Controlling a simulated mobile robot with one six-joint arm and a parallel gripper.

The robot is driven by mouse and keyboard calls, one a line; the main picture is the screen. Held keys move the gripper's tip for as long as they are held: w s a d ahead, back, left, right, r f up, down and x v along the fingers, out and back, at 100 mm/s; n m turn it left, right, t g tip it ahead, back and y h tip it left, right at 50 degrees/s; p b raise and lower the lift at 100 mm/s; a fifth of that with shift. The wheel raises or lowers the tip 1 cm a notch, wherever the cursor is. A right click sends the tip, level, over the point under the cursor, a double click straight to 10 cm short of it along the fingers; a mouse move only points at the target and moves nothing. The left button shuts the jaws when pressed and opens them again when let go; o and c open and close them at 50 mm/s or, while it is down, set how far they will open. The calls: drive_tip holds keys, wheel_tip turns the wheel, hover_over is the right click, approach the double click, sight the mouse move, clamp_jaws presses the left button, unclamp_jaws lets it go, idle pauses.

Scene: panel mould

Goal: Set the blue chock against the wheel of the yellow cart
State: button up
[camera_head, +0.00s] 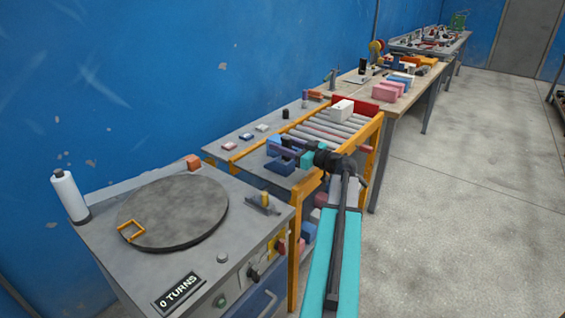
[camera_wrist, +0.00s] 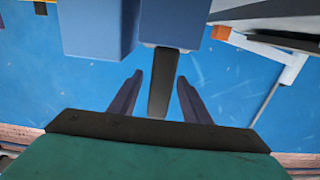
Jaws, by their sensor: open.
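My gripper (camera_head: 288,150) reaches left over the front end of the roller table, and its jaws are open. In the wrist view my gripper (camera_wrist: 160,76) has its two dark fingers apart, with a dark bar between them. In the wrist view blue blocky faces (camera_wrist: 98,28) fill the top, just ahead of the fingers. I cannot tell whether the dark bar belongs to them. I cannot make out a yellow cart or its wheel.
A roller conveyor (camera_head: 328,131) with yellow-orange rails carries a white box (camera_head: 342,109). The floor at right is clear.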

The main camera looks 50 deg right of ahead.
drive_tip(key=shift+w+a, duration=0.15)
drive_tip(key=shift+w, duration=1.65)
clamp_jaws()
drive_tip(key=shift+r, duration=0.1)
